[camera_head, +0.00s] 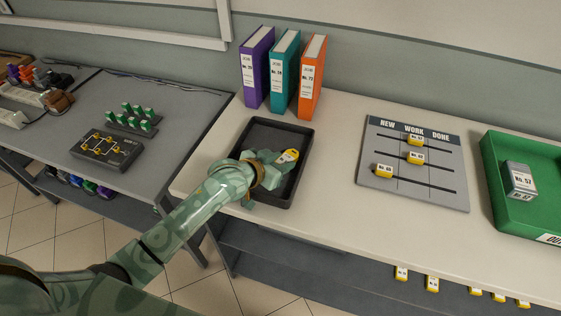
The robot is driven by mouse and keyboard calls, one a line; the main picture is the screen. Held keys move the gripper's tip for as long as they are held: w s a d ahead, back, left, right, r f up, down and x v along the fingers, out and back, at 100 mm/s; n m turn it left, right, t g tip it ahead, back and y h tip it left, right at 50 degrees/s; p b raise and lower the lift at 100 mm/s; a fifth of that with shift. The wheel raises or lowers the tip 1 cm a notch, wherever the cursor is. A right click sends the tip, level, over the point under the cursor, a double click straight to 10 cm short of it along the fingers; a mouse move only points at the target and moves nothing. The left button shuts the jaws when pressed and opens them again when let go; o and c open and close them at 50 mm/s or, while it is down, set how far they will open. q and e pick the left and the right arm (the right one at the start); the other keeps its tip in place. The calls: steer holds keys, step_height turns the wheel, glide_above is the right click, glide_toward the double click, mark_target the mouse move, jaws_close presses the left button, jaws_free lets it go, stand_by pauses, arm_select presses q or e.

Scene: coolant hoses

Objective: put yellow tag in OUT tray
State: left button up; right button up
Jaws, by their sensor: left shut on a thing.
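The yellow tag (289,155) has a white label face and shows at the tips of my left gripper (277,167). The gripper is shut on it, over the black tray (299,178), and covers part of the tag. I cannot tell whether the tag touches the tray floor. The green OUT tray (492,175) stands at the right edge of the view and is cut off there. A grey block labelled No. 57 (520,180) sits in it. My right gripper is not in view.
Purple (257,68), teal (284,69) and orange (312,77) binders stand behind the black tray. A grey NEW/WORK/DONE board (417,190) with yellow sliders lies between the trays. Yellow tags (432,284) hang along the table's front edge. Bare table lies between tray and board.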

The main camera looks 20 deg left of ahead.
arm_select(q)
steer(key=shift+f, duration=0.2)
steer(key=o, duration=1)
steer(key=shift+c, duration=0.2)
